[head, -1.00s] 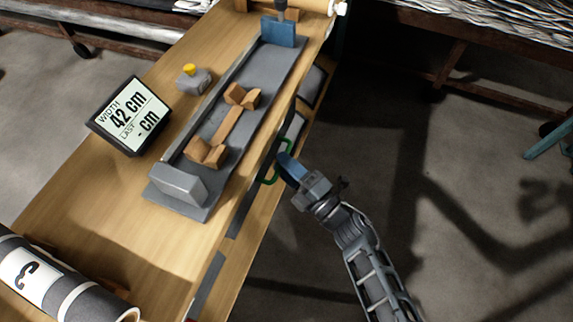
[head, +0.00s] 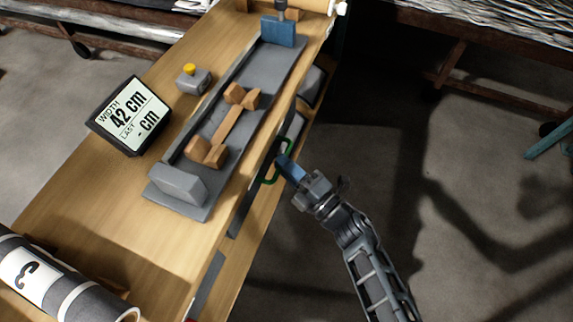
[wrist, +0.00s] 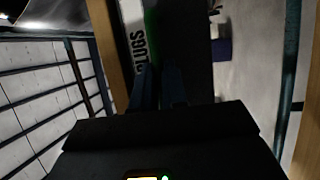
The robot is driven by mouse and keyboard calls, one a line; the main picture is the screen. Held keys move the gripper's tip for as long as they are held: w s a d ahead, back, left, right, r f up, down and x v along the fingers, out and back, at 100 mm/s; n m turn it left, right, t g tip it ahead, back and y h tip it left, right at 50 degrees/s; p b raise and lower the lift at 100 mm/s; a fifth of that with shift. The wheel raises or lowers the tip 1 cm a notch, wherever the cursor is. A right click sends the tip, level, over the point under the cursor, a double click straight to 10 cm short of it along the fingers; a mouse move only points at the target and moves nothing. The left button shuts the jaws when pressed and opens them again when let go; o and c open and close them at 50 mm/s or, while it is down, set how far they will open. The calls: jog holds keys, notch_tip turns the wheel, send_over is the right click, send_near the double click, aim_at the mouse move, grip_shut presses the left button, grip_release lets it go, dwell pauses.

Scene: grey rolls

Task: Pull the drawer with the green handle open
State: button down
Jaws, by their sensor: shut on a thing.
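The green handle (head: 267,180) stands out from the side of the wooden bench in the head view. It belongs to a drawer below the bench top, whose front is seen only at a steep angle. My gripper (head: 284,163) has its blue fingers at the handle's outer bar and is shut on it. The grip itself is dark there. I cannot tell whether the drawer is a little open.
The bench top (head: 110,215) carries a grey trough (head: 262,75) with a wooden piece (head: 228,130), a width display (head: 130,115), a yellow-buttoned box (head: 193,80) and a grey roll (head: 60,285).

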jog(key=shift+d, duration=0.1)
jog(key=s+d, duration=0.3)
jog(key=d, duration=0.5)
jog(key=s+d, duration=0.3)
jog(key=d, duration=0.5)
jog(key=shift+d, duration=0.1)
jog(key=c, duration=1.2)
grip_release()
jog(key=b+v, duration=0.1)
jog(key=v, duration=0.6)
jog(key=shift+s+d+f+b, duration=0.1)
jog(key=shift+s+d+b, duration=0.2)
jog(key=shift+b, duration=0.1)
